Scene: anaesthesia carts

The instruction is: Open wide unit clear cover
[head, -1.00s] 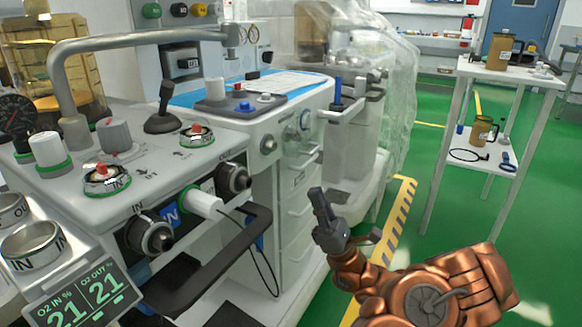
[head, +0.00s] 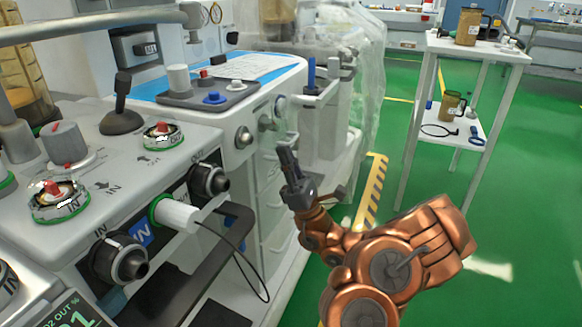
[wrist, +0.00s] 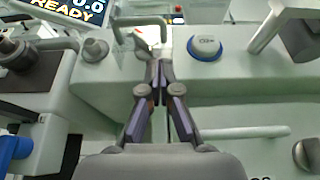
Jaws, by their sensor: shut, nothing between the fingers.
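A clear plastic cover (head: 372,75) drapes over the unit at the back, behind the white cart, and hangs down its right side. I cannot tell whether this is the cover the task names. My gripper (head: 287,158) is shut and empty, pointing up beside the front of the white cart (head: 215,125), short of the draped cover in the head view. In the wrist view my gripper's closed fingertips (wrist: 159,66) are in front of a pale panel with a blue-rimmed round knob (wrist: 204,47) to their right. Contact cannot be told.
A near console with knobs and a white cylinder (head: 175,214) fills the left. A black bar handle (head: 190,265) juts from its front. A white side table (head: 475,50) with brown jugs stands at the right. Green floor between is open, with a yellow-black strip (head: 368,195).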

